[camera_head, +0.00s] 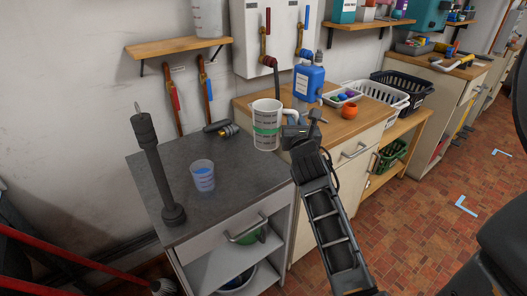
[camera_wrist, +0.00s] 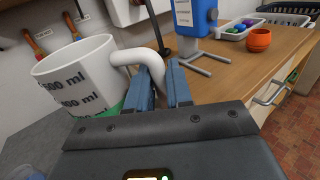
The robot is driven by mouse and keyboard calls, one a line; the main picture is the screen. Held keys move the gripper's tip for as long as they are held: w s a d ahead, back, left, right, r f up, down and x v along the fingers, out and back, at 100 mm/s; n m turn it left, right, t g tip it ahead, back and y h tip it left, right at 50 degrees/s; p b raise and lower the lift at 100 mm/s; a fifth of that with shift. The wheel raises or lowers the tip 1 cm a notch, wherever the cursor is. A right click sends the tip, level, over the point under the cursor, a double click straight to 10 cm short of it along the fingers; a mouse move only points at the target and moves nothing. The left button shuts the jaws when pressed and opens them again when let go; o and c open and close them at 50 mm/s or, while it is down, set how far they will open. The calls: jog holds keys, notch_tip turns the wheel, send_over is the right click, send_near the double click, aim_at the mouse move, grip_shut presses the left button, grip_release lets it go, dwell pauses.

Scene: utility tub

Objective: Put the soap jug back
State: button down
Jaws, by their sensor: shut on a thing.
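A white measuring jug (camera_head: 266,138) with dark ml marks and a green band is upright by the seam between the grey worktop and the wooden counter. I cannot tell whether its base touches a surface. In the wrist view the jug (camera_wrist: 72,72) fills the left side, its handle (camera_wrist: 124,57) toward me. My gripper (camera_head: 293,134) is at the handle, right of the jug, its blue-grey fingers (camera_wrist: 162,86) shut on it. A blue container (camera_head: 309,83) with a white label stands behind it on a metal stand. I cannot tell which is called the soap jug.
A clear cup with blue contents (camera_head: 203,178), a dark upright post (camera_head: 155,175) and a brass-fitted nozzle (camera_head: 222,129) are on the grey worktop (camera_head: 235,180). The wooden counter (camera_head: 330,118) holds an orange pot (camera_head: 350,111), a small tray and baskets. A wall shelf (camera_head: 175,47) bears a white container.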

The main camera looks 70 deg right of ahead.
aim_at(268, 145)
jog(key=w+f+b, duration=0.1)
jog(key=w, duration=0.1)
jog(key=w+a+f+b, duration=0.1)
jog(key=w+f, duration=0.1)
jog(key=w, duration=0.1)
jog(key=w+a+f+b, duration=0.1)
jog(key=w, duration=0.1)
jog(key=shift+w+f, duration=0.15)
jog(key=shift+f, duration=0.1)
jog(key=shift+w+f+b, duration=0.1)
jog(key=shift+f+b, duration=0.8)
jog(key=shift+f, duration=1.1)
jog(key=shift+f, duration=0.2)
jog(key=c, duration=1)
grip_release()
jog(key=shift+r, duration=0.2)
jog(key=b+v, duration=0.1)
jog(key=v, duration=1.1)
